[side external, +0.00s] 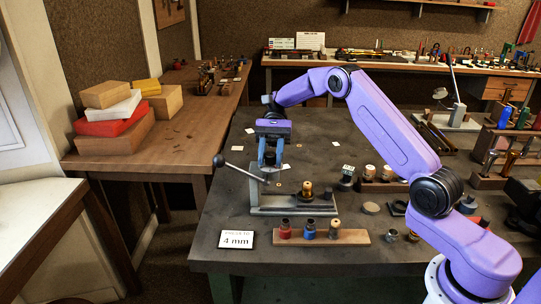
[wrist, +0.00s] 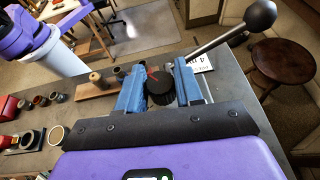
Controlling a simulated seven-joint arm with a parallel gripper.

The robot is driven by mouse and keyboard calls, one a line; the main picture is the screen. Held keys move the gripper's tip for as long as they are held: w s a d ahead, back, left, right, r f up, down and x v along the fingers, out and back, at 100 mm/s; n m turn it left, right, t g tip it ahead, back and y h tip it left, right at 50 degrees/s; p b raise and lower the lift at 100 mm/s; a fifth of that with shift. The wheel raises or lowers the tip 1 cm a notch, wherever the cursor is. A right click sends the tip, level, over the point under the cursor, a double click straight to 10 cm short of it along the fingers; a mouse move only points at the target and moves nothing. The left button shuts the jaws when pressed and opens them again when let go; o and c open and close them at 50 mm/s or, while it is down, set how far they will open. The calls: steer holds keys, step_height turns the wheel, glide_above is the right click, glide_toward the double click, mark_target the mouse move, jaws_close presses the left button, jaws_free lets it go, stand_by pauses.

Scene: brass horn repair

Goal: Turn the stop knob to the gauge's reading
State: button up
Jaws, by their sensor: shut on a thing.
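My gripper (side external: 270,160) points down over the left end of a grey metal fixture (side external: 293,210) on the dark bench. In the wrist view its two blue fingers (wrist: 160,92) are shut on the black stop knob (wrist: 160,90), one on each side. A red pointer mark shows on the knob's top; its scale cannot be read. In the side view the fingers hide most of the knob. A white card (side external: 236,239) at the front left reads "4 mm", with a smaller line above too small to read. No gauge dial can be made out for certain.
A lever with a dark ball end (side external: 218,160) sticks out left of the fixture, close to my gripper; its ball also shows in the wrist view (wrist: 261,15). A brass part (side external: 307,190) stands on the fixture. A wooden strip (side external: 345,237) with several small pieces lies in front.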

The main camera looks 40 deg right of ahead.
mark_target(272, 154)
steer(key=shift+d, duration=0.1)
steer(key=o, duration=1)
steer(key=shift+c, duration=0.2)
steer(key=r, duration=0.4)
steer(key=shift+s, duration=0.25)
steer(key=s+d+r, duration=0.1)
steer(key=s+r, duration=0.8)
steer(key=s, duration=0.4)
steer(key=shift+s+d, duration=0.15)
steer(key=shift+s, duration=0.05)
